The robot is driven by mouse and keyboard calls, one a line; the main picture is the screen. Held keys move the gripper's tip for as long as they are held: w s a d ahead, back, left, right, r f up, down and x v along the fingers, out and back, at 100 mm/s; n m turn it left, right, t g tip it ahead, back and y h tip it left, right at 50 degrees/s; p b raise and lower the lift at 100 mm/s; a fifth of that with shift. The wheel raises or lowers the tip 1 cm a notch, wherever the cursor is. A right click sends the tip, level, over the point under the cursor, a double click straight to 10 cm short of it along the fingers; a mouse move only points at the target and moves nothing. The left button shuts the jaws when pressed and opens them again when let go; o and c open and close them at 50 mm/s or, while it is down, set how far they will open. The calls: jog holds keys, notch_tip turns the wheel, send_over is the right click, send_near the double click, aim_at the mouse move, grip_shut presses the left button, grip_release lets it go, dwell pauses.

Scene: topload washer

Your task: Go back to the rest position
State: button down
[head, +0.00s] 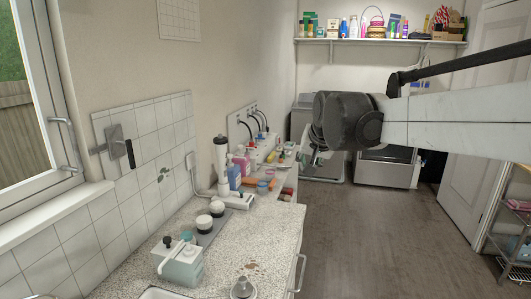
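My arm (450,122) reaches in from the right edge. It has a pale link and a dark round joint (340,120) at its left end. Behind the joint, pale appliances (388,172) stand against the far wall, partly hidden by my arm. I cannot tell from here which one is the washer or how its lid stands.
A speckled counter (223,258) along the left wall bears a white box (180,262), bottles and jars. A crowded wall shelf (385,41) hangs at the back. A wire rack (515,235) stands at the right. The floor (385,245) between is clear.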

jog(key=s+d+f, duration=0.2)
jog(key=s+f, duration=0.2)
jog(key=s, duration=0.7)
jog(key=s+d+f+n, duration=0.1)
jog(key=s+d+f, duration=0.2)
jog(key=s, duration=0.9)
jog(key=s+d+f+n+g+h, duration=0.1)
jog(key=s+d+f, duration=0.2)
jog(key=s+f, duration=0.4)
jog(key=s, duration=0.4)
jog(key=shift+s+d+f+b, duration=0.25)
jog(key=shift+b, duration=0.15)
